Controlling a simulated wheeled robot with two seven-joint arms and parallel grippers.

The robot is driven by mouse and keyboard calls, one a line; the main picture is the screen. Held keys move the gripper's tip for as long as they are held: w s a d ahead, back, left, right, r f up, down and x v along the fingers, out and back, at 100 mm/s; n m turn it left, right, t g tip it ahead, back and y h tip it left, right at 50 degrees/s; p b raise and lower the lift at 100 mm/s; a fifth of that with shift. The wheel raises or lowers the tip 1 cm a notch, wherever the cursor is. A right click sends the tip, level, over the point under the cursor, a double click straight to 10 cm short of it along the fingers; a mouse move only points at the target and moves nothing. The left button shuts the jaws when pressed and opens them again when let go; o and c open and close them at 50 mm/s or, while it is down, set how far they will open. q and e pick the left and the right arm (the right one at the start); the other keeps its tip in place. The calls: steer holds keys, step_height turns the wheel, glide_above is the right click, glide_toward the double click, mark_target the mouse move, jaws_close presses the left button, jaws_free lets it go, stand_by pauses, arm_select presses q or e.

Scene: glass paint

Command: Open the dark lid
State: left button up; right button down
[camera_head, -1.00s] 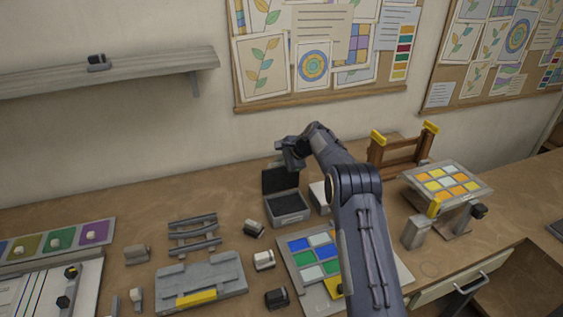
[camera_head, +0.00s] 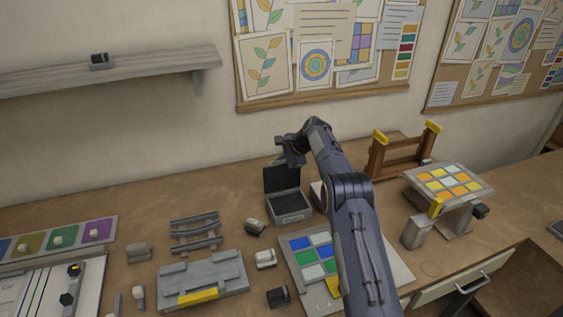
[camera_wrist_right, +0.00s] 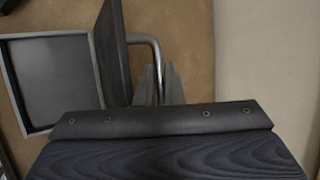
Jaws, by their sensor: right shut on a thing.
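The dark lid (camera_head: 281,178) stands up at the back edge of a small grey box (camera_head: 291,215), so the box is open. In the right wrist view the lid (camera_wrist_right: 113,50) is seen nearly edge-on, beside the open box (camera_wrist_right: 14,85). A bent metal handle (camera_wrist_right: 153,42) comes off the lid's outer face. My right gripper (camera_head: 287,163) is behind the top of the lid. In the right wrist view its fingers (camera_wrist_right: 160,85) are shut on the handle, partly hidden by the gripper body. My left gripper is not in view.
A board of coloured glass squares (camera_head: 304,262) lies in front of the box, partly under my right arm. A wooden frame (camera_head: 402,157) and a tilted tile stand (camera_head: 448,185) are to the right. A grey rack (camera_head: 196,232) is to the left. The wall is close behind.

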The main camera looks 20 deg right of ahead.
steer(key=shift+w+a, duration=0.15)
steer(key=shift+w, duration=0.05)
steer(key=c, duration=1.8)
jaws_free()
steer(key=shift+f, duration=0.15)
steer(key=shift+s+d+r+b, duration=0.2)
steer(key=shift+d+r+b, duration=0.05)
steer(key=shift+r+b, duration=0.15)
steer(key=b+v, duration=0.1)
steer(key=v, duration=0.6)
steer(key=shift+r+b, duration=0.1)
steer(key=shift+b, duration=0.25)
steer(key=shift+d+r, duration=0.1)
steer(key=shift+r, duration=0.1)
steer(key=shift+s, duration=0.1)
